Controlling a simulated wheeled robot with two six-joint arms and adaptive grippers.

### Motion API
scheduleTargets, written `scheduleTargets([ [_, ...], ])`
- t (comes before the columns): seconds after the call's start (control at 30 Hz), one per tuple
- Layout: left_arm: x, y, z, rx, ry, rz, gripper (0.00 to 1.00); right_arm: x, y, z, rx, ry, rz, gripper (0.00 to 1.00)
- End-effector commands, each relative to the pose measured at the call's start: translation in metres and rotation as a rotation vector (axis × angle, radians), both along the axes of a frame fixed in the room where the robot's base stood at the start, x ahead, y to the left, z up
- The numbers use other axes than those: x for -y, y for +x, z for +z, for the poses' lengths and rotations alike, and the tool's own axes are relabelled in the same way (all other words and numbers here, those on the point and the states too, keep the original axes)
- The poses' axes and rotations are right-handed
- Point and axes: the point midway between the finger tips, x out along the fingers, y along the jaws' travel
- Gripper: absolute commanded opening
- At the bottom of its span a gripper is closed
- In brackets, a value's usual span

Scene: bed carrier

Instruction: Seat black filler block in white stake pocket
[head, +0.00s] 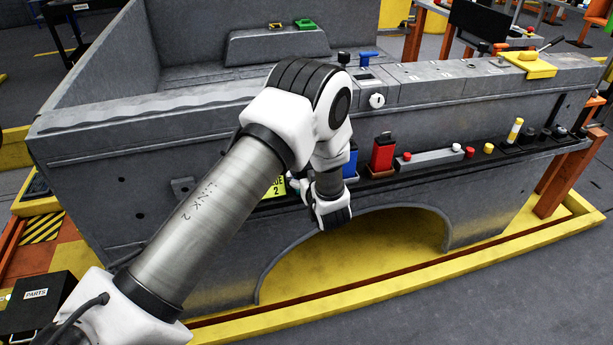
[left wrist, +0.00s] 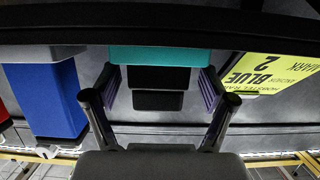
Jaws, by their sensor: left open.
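In the left wrist view, a black block (left wrist: 158,77) with a second dark face below it sits against a teal piece (left wrist: 160,56). I take it for the black filler block. My left gripper (left wrist: 158,98) is open, its two purple-padded fingers apart on either side of the black block. I cannot tell whether they touch it. In the head view, my left wrist is in front of the bed side, and the fingers and the block are hidden behind it. I cannot clearly pick out the white stake pocket; a round white fitting (head: 377,100) shows on the rail. My right gripper is not in view.
A blue block (left wrist: 58,98) stands beside the left gripper, and a yellow label (left wrist: 272,75) is on the other side. A red block (head: 383,153) and a grey bar (head: 430,159) sit along the shelf. A yellow clamp (head: 528,64) is on the top rail.

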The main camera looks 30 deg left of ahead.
Motion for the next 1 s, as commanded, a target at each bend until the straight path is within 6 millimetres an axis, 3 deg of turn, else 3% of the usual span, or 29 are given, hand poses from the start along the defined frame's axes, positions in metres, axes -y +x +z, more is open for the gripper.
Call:
scheduleTargets([
  [0.07, 0.000, 0.000, 0.000, 0.000, 0.000, 0.000, 0.80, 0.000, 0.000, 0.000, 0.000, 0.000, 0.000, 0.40],
  [0.23, 0.000, 0.000, 0.000, 0.000, 0.000, 0.000, 0.20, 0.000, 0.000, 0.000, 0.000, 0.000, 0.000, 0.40],
  [0.63, 0.001, 0.000, 0.003, 0.001, -0.001, 0.000, 0.19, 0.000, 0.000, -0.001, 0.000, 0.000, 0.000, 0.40],
  [0.93, 0.001, 0.001, 0.034, 0.004, -0.001, 0.000, 0.19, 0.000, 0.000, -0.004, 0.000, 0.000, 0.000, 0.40],
  [1.0, 0.005, -0.009, 0.035, -0.003, 0.000, -0.003, 0.19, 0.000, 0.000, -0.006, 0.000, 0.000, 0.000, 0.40],
])
